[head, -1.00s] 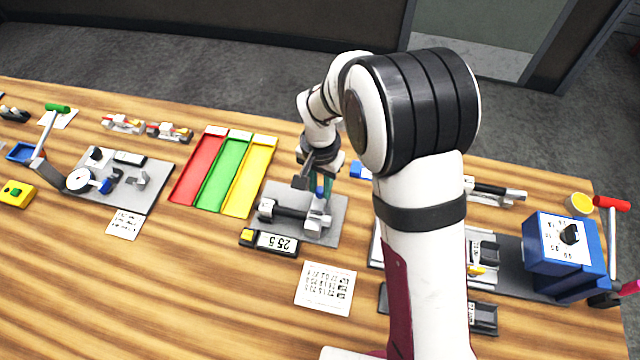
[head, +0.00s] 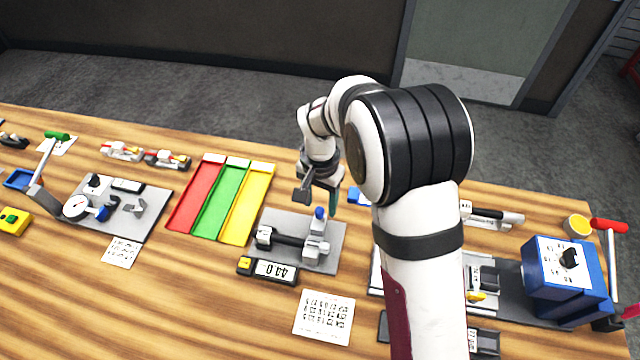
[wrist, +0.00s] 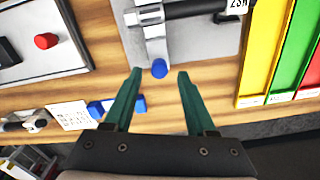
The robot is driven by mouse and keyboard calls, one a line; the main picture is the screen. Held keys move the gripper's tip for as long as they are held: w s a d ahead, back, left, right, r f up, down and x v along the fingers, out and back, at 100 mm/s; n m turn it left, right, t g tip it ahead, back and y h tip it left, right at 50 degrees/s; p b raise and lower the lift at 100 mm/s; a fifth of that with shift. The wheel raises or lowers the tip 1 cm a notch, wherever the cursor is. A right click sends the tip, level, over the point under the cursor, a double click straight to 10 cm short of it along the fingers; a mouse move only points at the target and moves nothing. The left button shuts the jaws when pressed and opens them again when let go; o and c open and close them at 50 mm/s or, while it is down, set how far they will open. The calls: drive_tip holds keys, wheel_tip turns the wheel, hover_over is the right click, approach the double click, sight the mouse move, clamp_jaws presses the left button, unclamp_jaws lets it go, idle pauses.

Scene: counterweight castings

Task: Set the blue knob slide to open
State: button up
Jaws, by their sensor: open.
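The blue knob (head: 320,213) tops the light grey slide (head: 316,248), which sits on a dark bar over a grey base plate (head: 333,262) in the middle of the table. The slide is at the right end of the bar in the head view. My gripper (head: 318,196) is above and behind the knob, apart from it. In the wrist view, the open teal fingers (wrist: 159,74) have the blue knob (wrist: 159,69) in line with the gap between their tips. Nothing is held. I cannot read an open mark on the slide.
A small display (head: 270,268) stands before the plate, with a printed sheet (head: 324,317) nearer. Red, green and yellow trays (head: 252,205) lie left. A blue box with a black knob (head: 562,262) stands right. A blue-ended part (wrist: 117,106) lies behind the slide. The table's front left is clear.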

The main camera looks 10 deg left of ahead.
sight(320, 208)
wheel_tip(320, 208, up, 15)
drive_tip(key=shift+f, duration=0.15)
drive_tip(key=s+d+r+m+y, duration=0.1)
drive_tip(key=s+d+r+m, duration=0.15)
drive_tip(key=s+d, duration=1.1)
drive_tip(key=s+d+f, duration=0.2)
drive_tip(key=s+f, duration=0.1)
drive_tip(key=s, duration=0.8)
drive_tip(key=shift+s+d+f+y, duration=0.15)
drive_tip(key=shift+d+y, duration=0.1)
drive_tip(key=shift+y, duration=0.15)
idle(0.8)
